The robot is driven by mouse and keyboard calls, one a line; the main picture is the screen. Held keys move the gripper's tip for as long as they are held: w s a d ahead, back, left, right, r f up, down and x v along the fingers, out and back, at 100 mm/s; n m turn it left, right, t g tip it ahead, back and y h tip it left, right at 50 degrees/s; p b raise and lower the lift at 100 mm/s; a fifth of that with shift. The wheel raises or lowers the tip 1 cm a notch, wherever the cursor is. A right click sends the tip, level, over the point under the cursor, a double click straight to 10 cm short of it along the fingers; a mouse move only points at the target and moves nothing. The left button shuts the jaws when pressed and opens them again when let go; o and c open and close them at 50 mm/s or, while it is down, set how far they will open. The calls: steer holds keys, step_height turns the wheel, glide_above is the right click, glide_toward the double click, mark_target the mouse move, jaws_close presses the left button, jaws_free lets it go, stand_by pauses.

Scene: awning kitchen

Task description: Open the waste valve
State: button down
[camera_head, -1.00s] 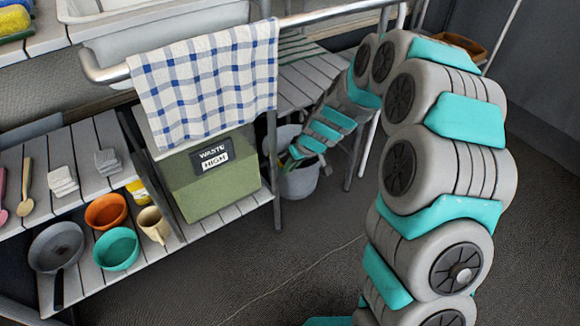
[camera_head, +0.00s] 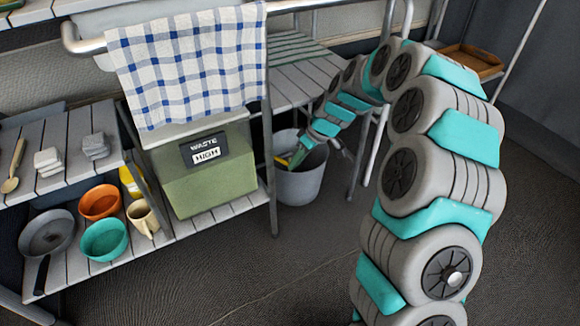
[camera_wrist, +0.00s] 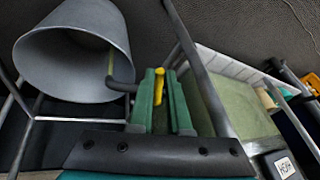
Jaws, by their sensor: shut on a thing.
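The waste valve's yellow handle (camera_wrist: 158,88) shows in the wrist view between the two green fingers of my gripper (camera_wrist: 161,75). My gripper is shut on it. A dark bent pipe (camera_wrist: 121,86) lies just left of the fingers, over the mouth of a grey bucket (camera_wrist: 72,55). In the head view my gripper (camera_head: 296,156) is low beside the green waste box (camera_head: 208,180), above the bucket (camera_head: 302,185). A bit of the yellow handle (camera_head: 283,159) shows there. The box label (camera_head: 205,149) reads "WASTE HIGH". The valve body is mostly hidden.
A checked towel (camera_head: 190,60) hangs from a metal rail (camera_head: 82,42) above the box. A shelf leg (camera_head: 269,170) stands between box and bucket. Bowls (camera_head: 102,238), a mug (camera_head: 143,217) and a pan (camera_head: 46,233) fill the lower left shelf. The floor (camera_head: 260,265) in front is clear.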

steer(key=shift+w+r, duration=0.1)
steer(key=c, duration=1.2)
jaws_free()
steer(key=shift+o, duration=0.2)
steer(key=v, duration=0.7)
steer(key=shift+d+r+p, duration=0.2)
steer(key=shift+r+p, duration=0.15)
steer(key=shift+p, duration=0.05)
